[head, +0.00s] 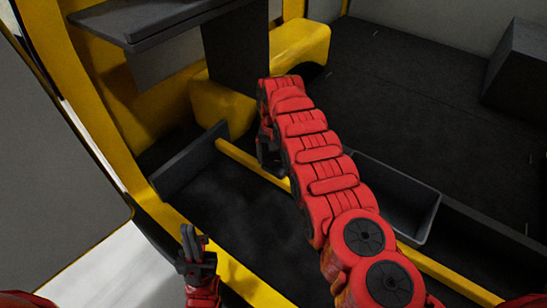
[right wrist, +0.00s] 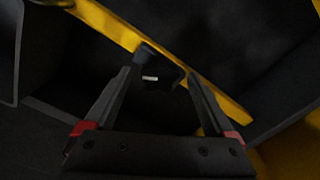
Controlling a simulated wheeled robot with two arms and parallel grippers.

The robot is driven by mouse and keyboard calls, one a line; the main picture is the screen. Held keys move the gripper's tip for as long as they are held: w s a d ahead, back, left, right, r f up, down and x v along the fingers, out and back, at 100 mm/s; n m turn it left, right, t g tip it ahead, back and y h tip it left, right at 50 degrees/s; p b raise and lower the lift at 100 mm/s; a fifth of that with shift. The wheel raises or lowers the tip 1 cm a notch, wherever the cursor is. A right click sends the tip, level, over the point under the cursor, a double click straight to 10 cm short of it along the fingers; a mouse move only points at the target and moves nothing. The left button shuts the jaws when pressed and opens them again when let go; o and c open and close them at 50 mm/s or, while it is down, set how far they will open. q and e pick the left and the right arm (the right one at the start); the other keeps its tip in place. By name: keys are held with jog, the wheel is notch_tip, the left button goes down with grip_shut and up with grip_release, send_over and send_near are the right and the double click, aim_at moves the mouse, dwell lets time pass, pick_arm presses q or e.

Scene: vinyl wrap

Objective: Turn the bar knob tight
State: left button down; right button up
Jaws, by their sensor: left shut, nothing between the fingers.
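The yellow bar (head: 250,163) runs diagonally across the dark interior in the head view. It also crosses the right wrist view (right wrist: 112,28). A black knob (right wrist: 160,72) with a small pale mark sits beside the bar in the right wrist view. My right gripper (right wrist: 162,76) is open, with its two fingers apart on either side of the knob. In the head view my right gripper (head: 267,146) is mostly hidden by my red arm, and the knob cannot be made out there. My left gripper (head: 189,234) is shut and empty, upright at the lower left, away from the bar.
A grey open bin (head: 425,222) lies right of my right arm. A dark panel (head: 190,160) stands at the bar's left end. Yellow frame parts (head: 300,45) and a dark shelf (head: 150,18) are above. A grey panel (head: 60,150) fills the left side.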

jog(key=c, duration=1.3)
jog(key=shift+m, duration=0.4)
jog(key=m+b, duration=0.2)
jog(key=m, duration=0.3)
jog(key=shift+w+m, duration=0.1)
jog(key=shift+m, duration=0.2)
jog(key=m+b, duration=0.2)
jog(key=m, duration=0.4)
jog(key=m+b, duration=0.1)
jog(key=m, duration=1)
jog(key=shift+m, duration=0.4)
